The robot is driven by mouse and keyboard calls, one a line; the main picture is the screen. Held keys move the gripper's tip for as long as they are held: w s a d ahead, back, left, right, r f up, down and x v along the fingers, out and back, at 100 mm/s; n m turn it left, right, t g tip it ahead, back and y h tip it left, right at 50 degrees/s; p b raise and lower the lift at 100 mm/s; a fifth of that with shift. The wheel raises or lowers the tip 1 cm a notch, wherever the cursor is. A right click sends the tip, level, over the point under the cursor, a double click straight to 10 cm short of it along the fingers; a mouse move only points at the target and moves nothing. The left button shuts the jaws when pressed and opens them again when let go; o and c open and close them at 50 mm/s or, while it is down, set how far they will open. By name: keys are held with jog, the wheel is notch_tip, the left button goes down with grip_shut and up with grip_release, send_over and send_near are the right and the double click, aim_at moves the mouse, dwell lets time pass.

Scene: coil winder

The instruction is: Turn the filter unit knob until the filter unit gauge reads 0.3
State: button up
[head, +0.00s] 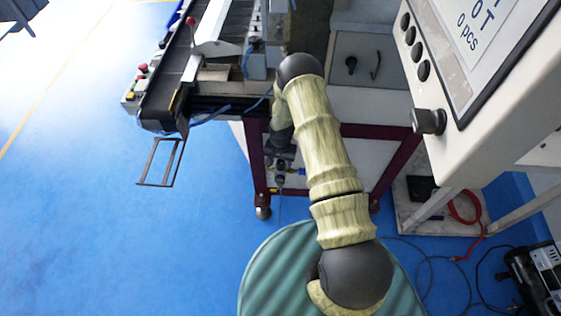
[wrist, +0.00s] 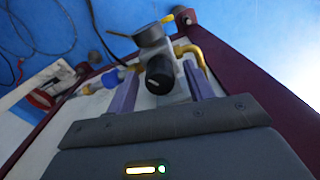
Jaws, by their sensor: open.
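The filter unit (wrist: 172,50) shows in the wrist view as a grey body with brass-coloured pipes and a blue fitting. Its black knob (wrist: 159,77) faces the camera and bears a pale mark. My gripper (wrist: 161,70) is open, with one purple finger on each side of the knob. I cannot tell whether the fingers touch it. A round grey part above the knob, probably the gauge (wrist: 149,35), shows no readable dial face. In the head view the filter unit (head: 280,181) is small, under the machine frame, just below my dark wrist; the gauge reading cannot be made out.
A dark red frame (wrist: 235,70) runs close beside the filter unit. The conveyor (head: 172,75) stands above left in the head view. A white cabinet with a display and knobs (head: 428,121) is at right. Cables (head: 463,207) lie at lower right. Blue floor at left is clear.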

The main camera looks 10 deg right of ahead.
jog(key=shift+c, duration=0.4)
jog(key=c, duration=0.9)
